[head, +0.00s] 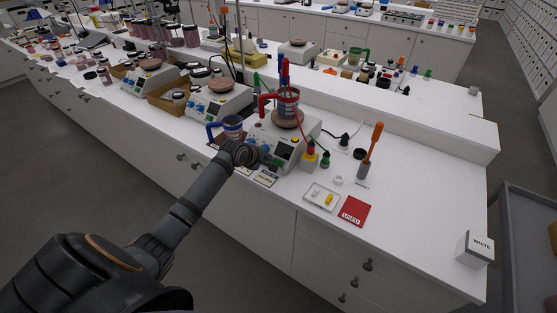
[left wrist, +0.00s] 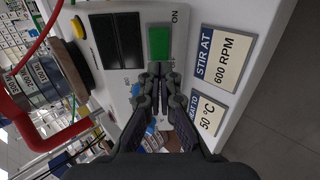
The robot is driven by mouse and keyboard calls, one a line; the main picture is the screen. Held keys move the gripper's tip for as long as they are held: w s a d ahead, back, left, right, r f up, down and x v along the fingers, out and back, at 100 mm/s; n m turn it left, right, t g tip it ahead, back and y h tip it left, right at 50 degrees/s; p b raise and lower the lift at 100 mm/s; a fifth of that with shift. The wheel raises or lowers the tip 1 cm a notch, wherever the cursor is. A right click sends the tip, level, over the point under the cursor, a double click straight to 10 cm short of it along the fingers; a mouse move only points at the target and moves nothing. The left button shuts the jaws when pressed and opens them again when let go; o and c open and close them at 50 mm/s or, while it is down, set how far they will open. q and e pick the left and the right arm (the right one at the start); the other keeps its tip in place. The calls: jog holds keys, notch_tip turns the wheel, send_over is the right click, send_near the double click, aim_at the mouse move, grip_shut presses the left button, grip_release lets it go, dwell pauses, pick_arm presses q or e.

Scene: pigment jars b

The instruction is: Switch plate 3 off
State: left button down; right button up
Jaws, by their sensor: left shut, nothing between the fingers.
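A white hot plate (head: 285,146) stands on the bench in front of my left gripper (head: 255,156), with a red-handled measuring jug (head: 287,101) on its round brown top. I cannot read a plate number on it. In the left wrist view its front panel shows a lit-looking green switch (left wrist: 159,42) beside the word ON, and dark display windows (left wrist: 118,40). My left gripper (left wrist: 160,72) is shut and empty, its fingertips close to the switch's lower edge in that view. I cannot tell whether they touch the panel. My right gripper is not in view.
Cards reading STIR AT 600 RPM (left wrist: 222,60) and HEAT TO 50 °C (left wrist: 207,114) lie before the plate. A blue-handled jug (head: 232,126) stands left of it. A white tray (head: 321,197) and red USED card (head: 354,211) lie right. The bench's right front is mostly clear.

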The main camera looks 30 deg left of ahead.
pick_arm(q)
jog(key=p+v, duration=0.2)
jog(key=p, duration=0.1)
jog(key=shift+r, duration=0.3)
jog(key=shift+s, duration=0.35)
jog(key=v, duration=1.2)
jog(key=shift+w+a, duration=0.1)
